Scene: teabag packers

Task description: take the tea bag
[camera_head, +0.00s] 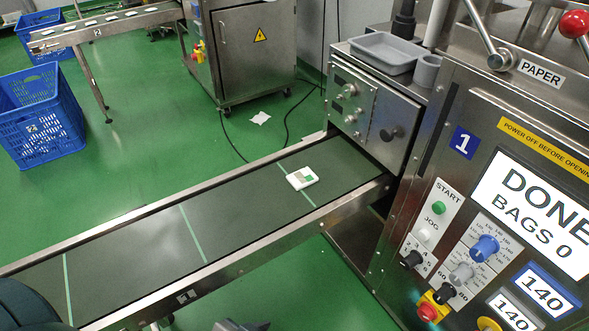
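The tea bag (302,178) is a small flat white packet with a green and tan label. It lies on the dark green conveyor belt (232,213), towards the machine end, by a light green cross line. Nothing touches it from above. A dark rounded part, likely of my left arm, shows in the bottom left corner, without its gripper. A small grey piece at the bottom edge is cut off, and I cannot tell what it is. No gripper fingers can be made out.
Metal side rails edge the belt. The packing machine (455,165) with its knobs and a "DONE BAGS 0" screen stands at the right. A grey tray (386,53) sits on its housing. Blue crates (42,112) and another conveyor (108,24) stand at the back left. A white scrap (260,118) lies on the floor.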

